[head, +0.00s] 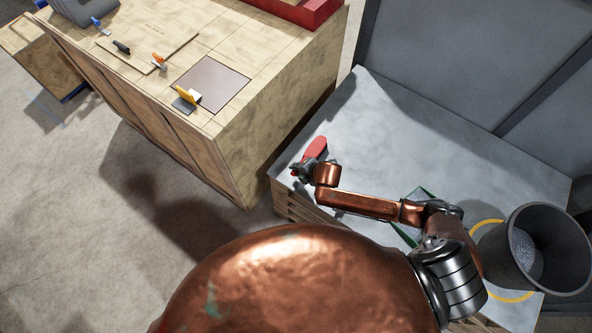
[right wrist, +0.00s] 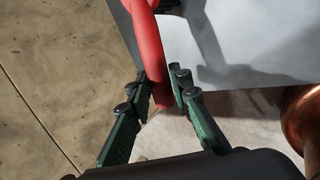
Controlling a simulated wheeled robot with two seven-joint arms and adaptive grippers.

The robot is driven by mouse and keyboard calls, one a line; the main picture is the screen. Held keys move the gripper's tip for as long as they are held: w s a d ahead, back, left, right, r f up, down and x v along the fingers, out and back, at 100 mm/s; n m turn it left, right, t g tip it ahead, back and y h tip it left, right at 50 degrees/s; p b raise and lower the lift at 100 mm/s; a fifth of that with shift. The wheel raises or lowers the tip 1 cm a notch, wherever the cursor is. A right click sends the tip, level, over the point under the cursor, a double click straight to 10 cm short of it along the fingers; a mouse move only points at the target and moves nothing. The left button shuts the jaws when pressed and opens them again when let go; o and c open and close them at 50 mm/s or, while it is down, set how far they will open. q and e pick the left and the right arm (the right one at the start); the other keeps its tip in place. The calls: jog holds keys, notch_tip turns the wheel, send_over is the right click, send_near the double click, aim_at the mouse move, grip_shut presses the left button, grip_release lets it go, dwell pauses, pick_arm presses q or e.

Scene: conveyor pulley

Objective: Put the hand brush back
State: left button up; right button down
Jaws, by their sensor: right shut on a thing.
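The hand brush (head: 316,147) is red, with a long handle. In the head view it is over the left edge of the grey sheet-topped platform. My right gripper (head: 303,170) is shut on it. In the right wrist view the red handle of the brush (right wrist: 149,45) passes between the two green-black fingers of my right gripper (right wrist: 158,88). The handle's end reaches back toward the palm. The bristles are not visible. My left gripper is not in view.
The grey platform (head: 385,140) is mostly bare. A dark bucket (head: 545,250) stands at its right by a yellow ring (head: 487,226). A green outline (head: 420,193) lies partly behind my arm. The wooden workbench (head: 215,45) holds several hand tools and a dark square (head: 213,82).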

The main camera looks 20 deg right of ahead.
jog(key=c, duration=1.7)
grip_release()
jog(key=shift+f, duration=0.1)
jog(key=shift+c, duration=0.2)
jog(key=shift+r, duration=0.2)
jog(key=p+v, duration=0.3)
jog(key=v, duration=0.9)
